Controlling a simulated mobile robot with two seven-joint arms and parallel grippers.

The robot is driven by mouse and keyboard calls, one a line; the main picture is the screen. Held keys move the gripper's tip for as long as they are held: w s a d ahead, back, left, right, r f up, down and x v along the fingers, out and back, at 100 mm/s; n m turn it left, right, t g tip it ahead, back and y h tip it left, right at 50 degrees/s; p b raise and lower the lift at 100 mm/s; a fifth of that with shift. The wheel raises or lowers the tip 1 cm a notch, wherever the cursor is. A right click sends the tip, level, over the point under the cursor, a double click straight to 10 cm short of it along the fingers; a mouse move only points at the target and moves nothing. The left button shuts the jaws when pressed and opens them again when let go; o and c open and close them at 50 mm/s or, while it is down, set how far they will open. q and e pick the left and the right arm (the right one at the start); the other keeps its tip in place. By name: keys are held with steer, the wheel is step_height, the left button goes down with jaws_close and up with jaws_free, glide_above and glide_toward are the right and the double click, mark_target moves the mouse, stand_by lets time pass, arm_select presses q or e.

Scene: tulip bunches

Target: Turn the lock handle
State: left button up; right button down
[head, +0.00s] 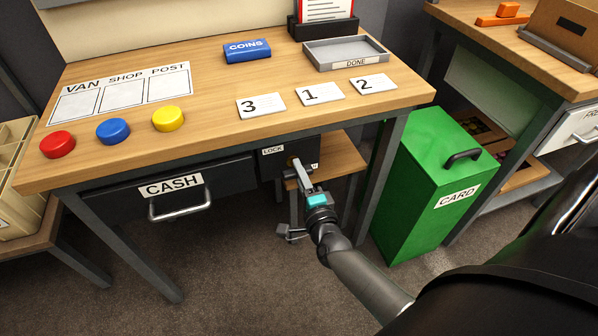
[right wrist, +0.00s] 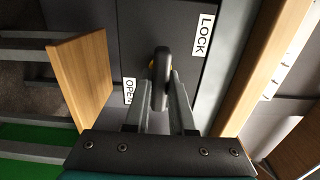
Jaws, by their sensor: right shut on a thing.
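The dark lock handle (right wrist: 162,78) sits on a dark panel (right wrist: 180,20) under the desk, between a LOCK label (right wrist: 203,35) and an OPEN label (right wrist: 129,90). My right gripper (right wrist: 165,85) is shut on the handle, with a finger on either side of it. In the head view my right gripper (head: 297,166) reaches up to the panel below the desk top. There it covers most of the handle and part of the lower label. A brassy bit shows at the handle's base. My left gripper is not in view.
The CASH drawer (head: 170,187) with a metal pull is left of the lock panel. A green CARD bin (head: 425,190) stands to the right. The desk top (head: 215,95) overhangs the lock. A wooden stool (head: 340,157) is close behind my right gripper.

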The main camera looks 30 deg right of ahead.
steer(key=c, duration=0.8)
jaws_free()
steer(key=shift+o, duration=0.2)
steer(key=shift+s, duration=0.1)
steer(key=shift+s+a, duration=0.1)
steer(key=shift+s, duration=0.2)
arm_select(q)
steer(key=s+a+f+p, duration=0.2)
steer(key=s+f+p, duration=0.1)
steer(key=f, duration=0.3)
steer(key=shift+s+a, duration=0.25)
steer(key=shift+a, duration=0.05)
arm_select(e)
steer(key=v, duration=1.4)
steer(key=shift+s, duration=0.25)
steer(key=shift+f, duration=0.1)
